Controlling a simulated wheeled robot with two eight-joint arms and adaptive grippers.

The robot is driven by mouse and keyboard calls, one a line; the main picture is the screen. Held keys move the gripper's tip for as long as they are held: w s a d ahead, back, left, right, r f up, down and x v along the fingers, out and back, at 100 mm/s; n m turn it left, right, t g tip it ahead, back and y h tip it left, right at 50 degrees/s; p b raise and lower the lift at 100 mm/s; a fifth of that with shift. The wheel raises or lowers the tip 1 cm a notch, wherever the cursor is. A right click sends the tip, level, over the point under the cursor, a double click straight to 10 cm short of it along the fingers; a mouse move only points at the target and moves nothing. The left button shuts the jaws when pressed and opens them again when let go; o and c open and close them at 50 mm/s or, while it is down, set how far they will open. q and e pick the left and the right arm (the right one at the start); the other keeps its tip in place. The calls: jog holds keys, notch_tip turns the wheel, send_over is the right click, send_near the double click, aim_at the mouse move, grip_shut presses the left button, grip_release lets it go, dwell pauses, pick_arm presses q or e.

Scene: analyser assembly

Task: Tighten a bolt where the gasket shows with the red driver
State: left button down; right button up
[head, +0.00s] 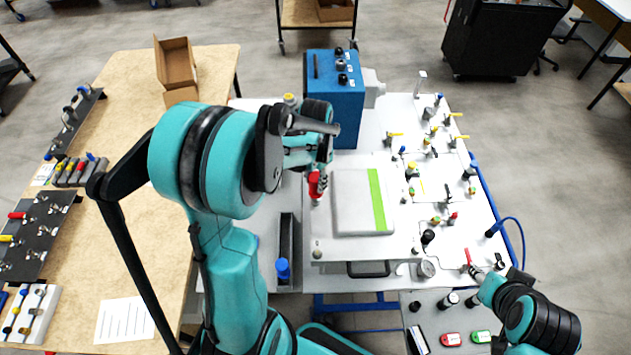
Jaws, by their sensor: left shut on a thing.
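My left gripper (321,172) is at the left edge of a pale square plate with a raised white cover (353,205). It is shut on the red driver (315,186), whose red handle points down toward the plate's left side. I cannot tell whether the driver's tip touches a bolt. A small round bolt-like knob (317,251) shows at the plate's front left corner. A green strip (378,200) runs along the cover's right side; I cannot make out a gasket. My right gripper (484,271) is low at the right, by the bench's front edge; its fingers are too small to read.
A blue box (335,100) stands behind the plate. Several small valves and fittings (412,170) cover the bench's right side. A dark narrow tray (286,245) lies left of the plate. A wooden table (125,215) at the left holds tool racks and an open cardboard box (176,64).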

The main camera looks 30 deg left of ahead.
pick_arm(q)
jog(key=m+b, duration=0.1)
jog(key=m, duration=0.4)
jog(key=shift+f, duration=0.1)
jog(key=m+b, duration=0.1)
jog(key=m, duration=0.6)
jog(key=shift+w, duration=0.1)
jog(key=c, duration=1.4)
grip_release()
jog(key=shift+m, duration=0.5)
jog(key=shift+c, duration=0.2)
jog(key=shift+o, duration=1.2)
